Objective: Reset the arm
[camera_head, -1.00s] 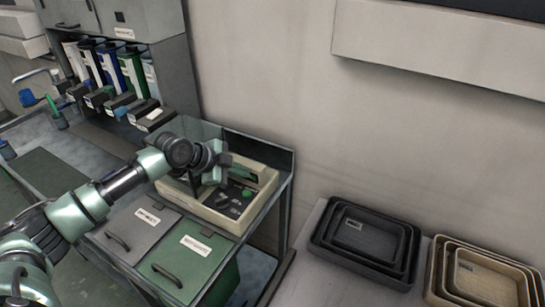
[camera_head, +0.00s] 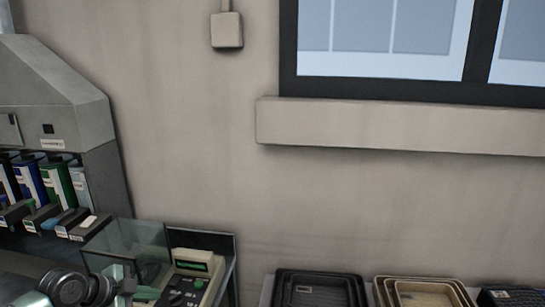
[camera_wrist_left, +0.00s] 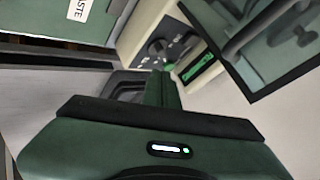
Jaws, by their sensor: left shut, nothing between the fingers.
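My left arm comes in at the bottom left of the head view, with only its dark wrist and pale green end in the frame. My left gripper (camera_head: 125,288) is beside the beige machine (camera_head: 190,284) with dark controls. In the left wrist view the gripper (camera_wrist_left: 165,80) shows a green body and narrow fingers together, with nothing between them. The machine's knobs and lit green display (camera_wrist_left: 198,68) are just beyond the fingertips. Contact cannot be told. My right gripper is in neither view.
A clear panel (camera_head: 135,245) stands by the machine. A grey dispenser cabinet (camera_head: 55,100) with coloured bins (camera_head: 60,185) is at left. Nested black trays (camera_head: 320,290) and beige trays (camera_head: 425,291) are at bottom right. The wall below the window ledge (camera_head: 400,125) is clear.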

